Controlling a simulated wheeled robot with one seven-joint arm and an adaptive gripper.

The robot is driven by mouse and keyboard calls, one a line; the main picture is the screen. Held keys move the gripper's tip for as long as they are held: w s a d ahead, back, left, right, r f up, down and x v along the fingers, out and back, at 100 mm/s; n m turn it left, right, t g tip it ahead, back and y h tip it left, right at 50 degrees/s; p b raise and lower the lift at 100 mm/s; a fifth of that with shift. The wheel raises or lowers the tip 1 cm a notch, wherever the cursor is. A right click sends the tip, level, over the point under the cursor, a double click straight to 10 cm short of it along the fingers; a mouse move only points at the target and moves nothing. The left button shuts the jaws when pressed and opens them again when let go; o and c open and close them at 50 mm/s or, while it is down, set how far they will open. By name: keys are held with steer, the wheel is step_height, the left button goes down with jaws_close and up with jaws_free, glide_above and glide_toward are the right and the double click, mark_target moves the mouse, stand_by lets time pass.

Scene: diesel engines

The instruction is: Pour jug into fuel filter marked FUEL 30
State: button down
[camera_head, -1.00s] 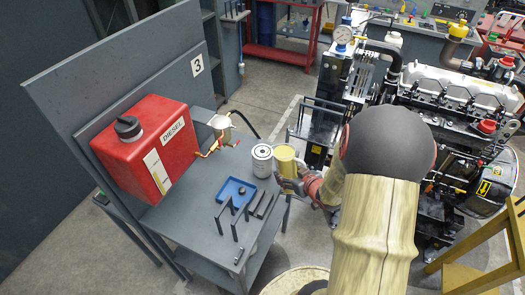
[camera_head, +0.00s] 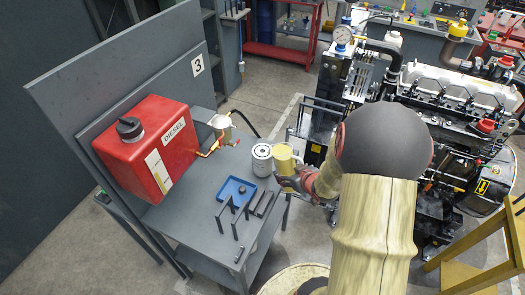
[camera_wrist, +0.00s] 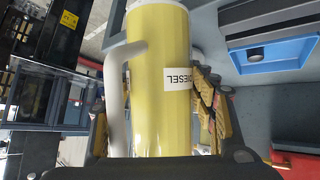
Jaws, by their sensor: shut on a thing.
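A yellow jug (camera_head: 283,158) stands at the right edge of the bench, beside the filter. In the wrist view the jug (camera_wrist: 160,80) fills the middle, with a pale handle on its left and a DIESEL label. My gripper (camera_head: 288,182) is shut on the jug, its fingers on either side of the body in the wrist view. I cannot tell whether the jug touches the bench.
A blue tray (camera_head: 222,196) and dark upright brackets (camera_head: 236,214) are on the grey bench (camera_head: 185,218). A red DIESEL tank (camera_head: 140,150) with a brass tap stands at the left. An engine (camera_head: 440,95) stands right of my arm.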

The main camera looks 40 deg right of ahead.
mark_target(287, 164)
steer(key=shift+w+r+g+p, duration=0.25)
steer(key=shift+g+p, duration=0.35)
steer(key=shift+g, duration=0.3)
stand_by(1.7)
steer(key=shift+w+a+r+n+g+h+p, duration=0.15)
steer(key=shift+r+g+p, duration=0.25)
steer(key=shift+r+p, duration=0.4)
steer(key=shift+w+d+r+n+g+h+p, duration=0.1)
steer(key=shift+w+r+n+g+h+p, duration=0.15)
steer(key=shift+r+g+p, duration=0.5)
stand_by(1.3)
steer(key=shift+r+g+p, duration=0.25)
steer(key=shift+p, duration=1)
stand_by(1.3)
